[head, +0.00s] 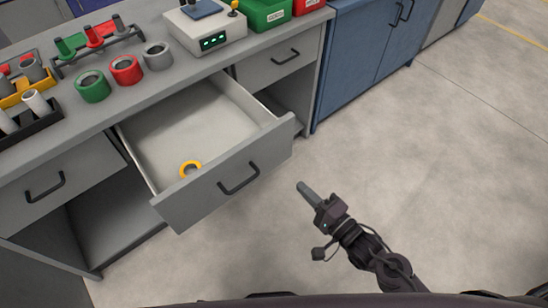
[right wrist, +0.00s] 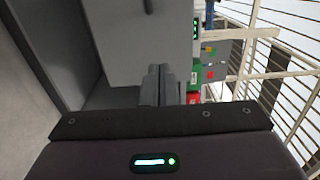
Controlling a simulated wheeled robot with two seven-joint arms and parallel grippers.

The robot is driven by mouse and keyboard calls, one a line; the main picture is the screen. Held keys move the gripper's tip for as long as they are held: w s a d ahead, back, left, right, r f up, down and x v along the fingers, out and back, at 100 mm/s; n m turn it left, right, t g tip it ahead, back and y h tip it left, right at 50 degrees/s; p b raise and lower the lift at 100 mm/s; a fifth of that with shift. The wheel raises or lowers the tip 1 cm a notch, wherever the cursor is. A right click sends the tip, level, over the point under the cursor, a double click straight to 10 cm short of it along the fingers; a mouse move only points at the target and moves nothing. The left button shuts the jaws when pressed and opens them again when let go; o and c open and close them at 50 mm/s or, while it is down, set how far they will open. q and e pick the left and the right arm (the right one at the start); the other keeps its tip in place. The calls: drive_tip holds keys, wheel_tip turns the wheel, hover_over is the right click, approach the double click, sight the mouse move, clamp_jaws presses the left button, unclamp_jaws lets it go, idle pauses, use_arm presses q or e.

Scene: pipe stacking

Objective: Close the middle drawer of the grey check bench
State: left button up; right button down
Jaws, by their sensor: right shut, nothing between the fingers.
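The grey check bench (head: 180,66) stands at the upper left in the head view. Its middle drawer (head: 222,190) is pulled well out, with a black bar handle (head: 239,178) on its front. A yellow ring (head: 190,168) lies inside the drawer near the front. My right gripper (head: 302,187) is shut and empty, to the right of the drawer front and apart from it. In the right wrist view its fingers (right wrist: 157,85) are together, with a grey panel and part of a dark handle above them. My left gripper is not in view.
The left drawer (head: 45,187) and right drawer (head: 280,62) are shut. Green, red and grey pipe rings, racks and a device with a display (head: 212,40) sit on the bench top. A blue cabinet (head: 365,50) stands to the right. The floor (head: 440,150) at right is clear.

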sight(264, 150)
drive_tip(key=x, duration=1.3)
drive_tip(key=shift+w+a, duration=0.1)
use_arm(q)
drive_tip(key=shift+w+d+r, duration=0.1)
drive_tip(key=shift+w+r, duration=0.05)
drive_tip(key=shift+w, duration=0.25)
use_arm(e)
drive_tip(key=shift+w, duration=0.1)
